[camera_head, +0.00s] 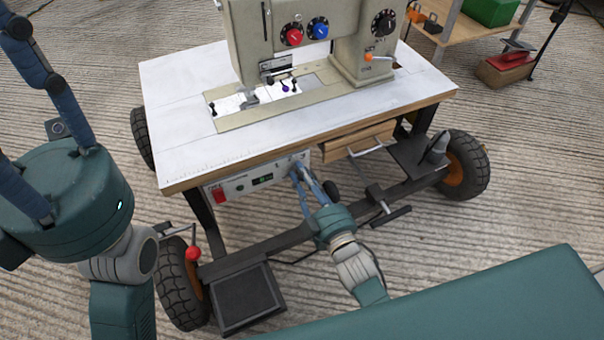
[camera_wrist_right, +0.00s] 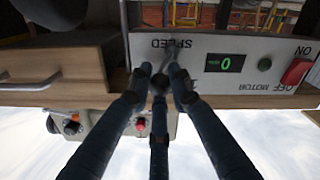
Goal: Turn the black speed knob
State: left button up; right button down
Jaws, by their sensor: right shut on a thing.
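The control panel (camera_head: 255,180) sits under the front edge of the sewing table. In the right wrist view the panel (camera_wrist_right: 215,48) appears upside down, with the word SPEED, a small display reading 0, a dark green button and a red switch. The black speed knob (camera_wrist_right: 160,84) is just below SPEED in that view, partly hidden by my fingers. My right gripper (camera_head: 298,172) has its blue fingers closed around the knob; its fingertips also show in the wrist view (camera_wrist_right: 160,75). My left gripper (camera_head: 30,110) is at the far left, away from the table, its fingertips cut off by the frame.
The sewing machine (camera_head: 300,50) stands on the white tabletop (camera_head: 180,90). A wooden drawer (camera_head: 355,140) with a metal handle is right of the panel. A red-knobbed lever (camera_head: 192,253) and a black pedal (camera_head: 245,298) are below. Wheels (camera_head: 465,165) flank the frame.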

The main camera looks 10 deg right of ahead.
jog(key=shift+r, duration=0.1)
dwell(0.4)
jog(key=c, duration=1.6)
grip_release()
jog(key=s, duration=0.4)
jog(key=s+d, duration=0.1)
jog(key=s, duration=0.3)
jog(key=s+d, duration=0.1)
jog(key=s, duration=0.2)
jog(key=shift+s+d, duration=0.2)
jog(key=shift+s, duration=0.2)
